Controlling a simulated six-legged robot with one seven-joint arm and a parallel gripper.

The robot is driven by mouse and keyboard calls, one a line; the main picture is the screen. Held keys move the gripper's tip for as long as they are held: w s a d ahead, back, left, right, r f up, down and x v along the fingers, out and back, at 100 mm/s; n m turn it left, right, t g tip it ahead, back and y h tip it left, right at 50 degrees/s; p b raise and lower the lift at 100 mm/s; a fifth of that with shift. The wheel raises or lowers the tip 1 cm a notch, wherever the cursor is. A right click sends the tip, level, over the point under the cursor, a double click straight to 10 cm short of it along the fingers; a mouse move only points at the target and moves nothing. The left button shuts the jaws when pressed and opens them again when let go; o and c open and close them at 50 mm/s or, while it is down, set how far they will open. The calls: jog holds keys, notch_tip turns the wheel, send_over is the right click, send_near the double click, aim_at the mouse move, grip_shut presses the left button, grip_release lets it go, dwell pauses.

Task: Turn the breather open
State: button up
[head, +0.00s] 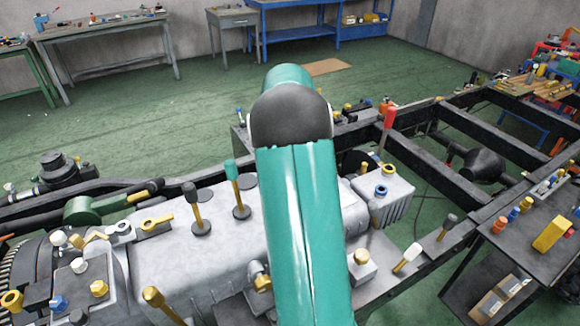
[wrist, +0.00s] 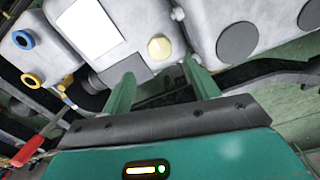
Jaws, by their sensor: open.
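A round yellow cap (wrist: 158,47) sits on a grey metal housing in the wrist view. It may be the breather, but I cannot tell for sure. My gripper (wrist: 160,72) is open and empty, its two green fingers spread either side of the cap's line. The cap appears beyond the fingertips and apart from them. In the head view my green arm hides the gripper and part of the grey casing (head: 160,255).
A grey box carries a blue ring (head: 381,190) and a yellow ring (head: 386,168); a red-handled lever (head: 389,118) stands beside it. Several levers rise from the casing, including a teal-topped one (head: 232,170). Dark chassis rails (head: 440,165) run to the right. Green floor lies open behind.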

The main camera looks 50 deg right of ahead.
notch_tip(320, 180, up, 5)
jog(key=shift+f, duration=0.2)
dwell(0.5)
jog(key=s+a+r+n+t, duration=0.15)
jog(key=a+r, duration=0.35)
jog(key=a, duration=0.6)
jog(key=s+a+r+n+t, duration=0.1)
jog(key=s+a+r, duration=0.25)
jog(key=a, duration=0.75)
jog(key=s+a+f+n+t, duration=0.1)
jog(key=s+a+n, duration=0.1)
jog(key=s+a, duration=0.5)
jog(key=s+a+f+n+t, duration=0.1)
jog(key=s+a+n+t, duration=0.1)
jog(key=s+a, duration=0.4)
jog(key=a, duration=0.5)
jog(key=shift+s+a, duration=0.15)
jog(key=shift+s, duration=0.25)
jog(key=shift+o, duration=0.4)
